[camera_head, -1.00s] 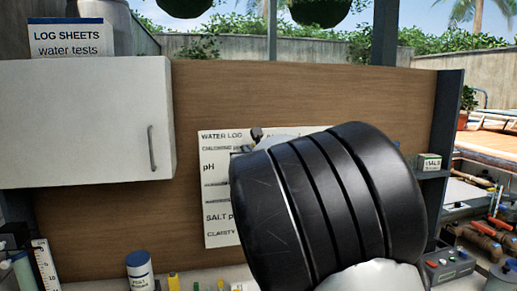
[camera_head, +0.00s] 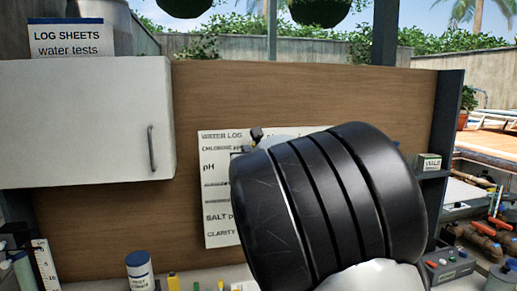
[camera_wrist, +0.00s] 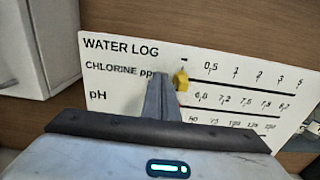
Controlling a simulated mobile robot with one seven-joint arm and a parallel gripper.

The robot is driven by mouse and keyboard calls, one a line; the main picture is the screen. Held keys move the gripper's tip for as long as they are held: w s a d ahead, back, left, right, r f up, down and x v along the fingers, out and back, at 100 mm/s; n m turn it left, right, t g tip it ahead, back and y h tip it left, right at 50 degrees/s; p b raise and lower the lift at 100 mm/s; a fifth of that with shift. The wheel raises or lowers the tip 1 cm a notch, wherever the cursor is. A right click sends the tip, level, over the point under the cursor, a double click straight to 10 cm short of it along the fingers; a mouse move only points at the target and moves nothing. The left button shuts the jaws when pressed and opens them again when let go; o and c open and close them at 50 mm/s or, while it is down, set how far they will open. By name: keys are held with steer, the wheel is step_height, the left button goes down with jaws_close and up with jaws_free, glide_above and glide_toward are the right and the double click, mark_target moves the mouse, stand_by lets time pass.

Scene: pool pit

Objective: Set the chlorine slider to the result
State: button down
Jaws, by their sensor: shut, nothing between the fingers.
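The water log board (camera_wrist: 115,100) fills the middle of the wrist view, with a chlorine ppm row above a pH row. A yellow slider (camera_wrist: 181,80) sits at the left end of the chlorine row, below a dash mark and left of the 0.5 mark. My gripper (camera_wrist: 164,78) is shut and empty, its fingertips just left of the slider. I cannot tell whether they touch it. In the head view the board (camera_head: 218,190) is partly hidden behind my arm, which covers most of the scale and the gripper.
A white cabinet (camera_head: 85,125) with a grey handle hangs left of the board, and its edge shows in the wrist view. A white jar with a blue lid (camera_head: 140,270) and small bottles stand on the counter below. A small box (camera_head: 429,162) sits on a shelf at right.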

steer(key=shift+d, duration=0.1)
steer(key=shift+w+d, duration=1.5)
steer(key=shift+d, duration=3.6)
steer(key=s+b, duration=0.7)
steer(key=b, duration=0.1)
steer(key=shift+s+d, duration=0.15)
steer(key=shift+d, duration=0.05)
